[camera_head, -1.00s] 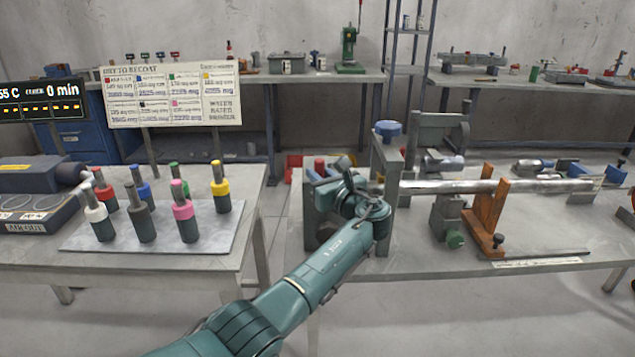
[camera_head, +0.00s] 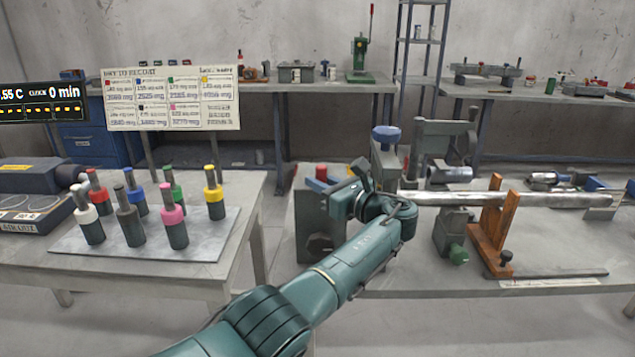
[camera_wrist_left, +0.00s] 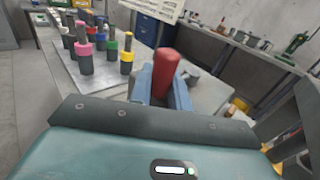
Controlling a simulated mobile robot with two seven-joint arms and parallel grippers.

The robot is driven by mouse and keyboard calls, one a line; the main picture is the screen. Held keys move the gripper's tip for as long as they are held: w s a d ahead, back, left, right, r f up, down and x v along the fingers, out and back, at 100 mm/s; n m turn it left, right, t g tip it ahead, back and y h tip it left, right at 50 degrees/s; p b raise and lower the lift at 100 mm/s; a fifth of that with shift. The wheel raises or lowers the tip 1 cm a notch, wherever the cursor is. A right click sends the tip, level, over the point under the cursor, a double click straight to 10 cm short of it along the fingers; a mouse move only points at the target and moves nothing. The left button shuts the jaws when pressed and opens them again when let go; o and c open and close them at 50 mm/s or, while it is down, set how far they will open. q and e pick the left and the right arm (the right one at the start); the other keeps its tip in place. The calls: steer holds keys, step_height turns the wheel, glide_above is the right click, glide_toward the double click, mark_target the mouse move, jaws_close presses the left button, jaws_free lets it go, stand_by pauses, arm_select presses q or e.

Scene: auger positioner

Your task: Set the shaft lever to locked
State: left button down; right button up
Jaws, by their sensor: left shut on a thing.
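The red-handled lever (camera_wrist_left: 166,72) stands between the two blue fingers of my left gripper (camera_wrist_left: 163,90) in the left wrist view. The fingers are shut on it, and its red top sticks out above them. In the head view my left gripper (camera_head: 340,184) reaches the grey machine (camera_head: 314,222) at the left end of the long shaft (camera_head: 460,198). A red knob (camera_head: 321,171) shows just left of the gripper. My wrist hides part of the machine and the lever's lower part. My right gripper is not in view.
An orange bracket (camera_head: 492,230) supports the shaft on the right. A blue knob (camera_head: 386,133) tops a grey post behind my wrist. Several coloured bottles stand on a plate (camera_head: 120,246) on the left table. A floor gap separates the tables.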

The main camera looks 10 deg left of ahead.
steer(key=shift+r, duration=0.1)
arm_select(q)
steer(key=shift+f, duration=0.1)
steer(key=c, duration=1.7)
jaws_free()
steer(key=shift+c, duration=0.2)
steer(key=o, duration=0.4)
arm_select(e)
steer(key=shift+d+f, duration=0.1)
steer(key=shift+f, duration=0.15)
arm_select(q)
steer(key=shift+d, duration=0.2)
steer(key=shift+b+v, duration=1.15)
steer(key=shift+v, duration=5.35)
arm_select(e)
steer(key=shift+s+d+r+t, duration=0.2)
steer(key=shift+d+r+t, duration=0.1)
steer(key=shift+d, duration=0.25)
